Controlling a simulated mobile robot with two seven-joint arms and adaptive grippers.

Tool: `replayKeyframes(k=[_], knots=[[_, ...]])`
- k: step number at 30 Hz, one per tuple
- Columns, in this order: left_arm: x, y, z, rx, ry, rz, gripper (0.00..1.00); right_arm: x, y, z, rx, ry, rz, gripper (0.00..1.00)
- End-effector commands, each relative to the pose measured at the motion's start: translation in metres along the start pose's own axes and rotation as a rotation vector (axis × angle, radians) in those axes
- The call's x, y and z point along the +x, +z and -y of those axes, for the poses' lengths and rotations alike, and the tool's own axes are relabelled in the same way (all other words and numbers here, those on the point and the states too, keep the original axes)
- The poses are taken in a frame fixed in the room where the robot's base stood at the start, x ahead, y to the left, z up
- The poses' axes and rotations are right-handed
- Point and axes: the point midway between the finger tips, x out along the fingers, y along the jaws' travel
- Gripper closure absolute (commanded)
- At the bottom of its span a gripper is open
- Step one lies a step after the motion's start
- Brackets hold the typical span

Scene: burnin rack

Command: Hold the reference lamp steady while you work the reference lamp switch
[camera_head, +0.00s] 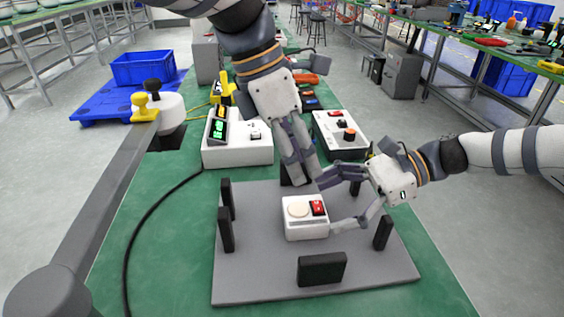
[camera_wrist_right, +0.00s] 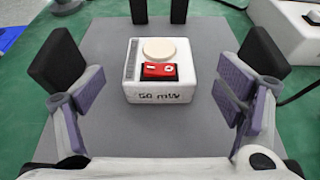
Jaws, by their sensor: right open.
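The reference lamp (camera_head: 306,228) is a small white box with a round cream disc on top and a red rocker switch (camera_head: 317,208) beside the disc. It stands upright on the grey plate (camera_head: 260,280). In the right wrist view the lamp (camera_wrist_right: 158,95) reads "50 mW", with the red switch (camera_wrist_right: 159,71) facing me. My right gripper (camera_head: 337,202) is open and empty at the lamp's right side, its fingers spread toward it. My left gripper (camera_head: 301,178) points down just behind the lamp; its finger gap is unclear and I see nothing held.
Black posts (camera_head: 226,230) and a black block (camera_head: 321,269) stand on the plate around the lamp. Behind are a white meter box (camera_head: 238,152) with green digits and another control box (camera_head: 340,132). A black cable (camera_head: 133,235) crosses the green bench at left.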

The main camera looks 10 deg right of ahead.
Motion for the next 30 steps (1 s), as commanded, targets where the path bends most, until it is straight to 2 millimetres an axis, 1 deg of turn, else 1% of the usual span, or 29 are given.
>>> replayKeyframes(k=[1,3,6,9,13,20,23,24,26,27,28,30], knots=[[0.000,0.000,0.000,0.000,0.000,0.000,0.67,0.015,0.004,-0.001,-0.003,0.008,0.003,0.14],[0.000,0.000,0.000,0.000,0.000,0.000,0.67,0.032,0.004,-0.002,-0.004,0.007,0.002,0.14],[0.000,0.000,0.000,0.000,0.000,0.000,0.67,0.051,0.004,-0.002,-0.005,0.006,0.002,0.14],[0.000,0.000,0.000,0.000,0.000,0.000,0.67,0.064,0.004,-0.001,-0.006,0.005,0.002,0.14],[0.000,0.000,0.000,0.000,0.000,0.000,0.67,0.071,0.005,-0.001,-0.006,0.003,0.002,0.14],[0.000,0.000,0.000,0.000,0.000,0.000,0.67,0.072,0.005,-0.001,-0.006,0.003,0.002,0.14],[0.000,0.000,0.000,0.000,0.000,0.000,0.67,0.072,0.005,-0.001,-0.006,0.003,0.002,0.35],[0.000,0.000,0.000,0.000,0.000,0.000,0.67,0.072,0.005,-0.001,-0.006,0.003,0.002,0.44],[0.000,0.000,0.000,0.000,0.000,0.000,0.67,0.072,0.005,-0.001,-0.006,0.003,0.001,0.57],[0.000,0.000,0.000,0.000,0.000,0.000,0.67,0.072,0.005,-0.001,-0.006,0.003,0.001,0.66],[0.000,0.000,0.000,0.000,0.000,0.000,0.67,0.072,0.005,-0.001,-0.006,0.002,0.001,0.69],[0.000,0.000,0.000,0.000,0.000,0.000,0.67,0.071,0.005,-0.001,-0.006,0.002,0.001,0.70]])
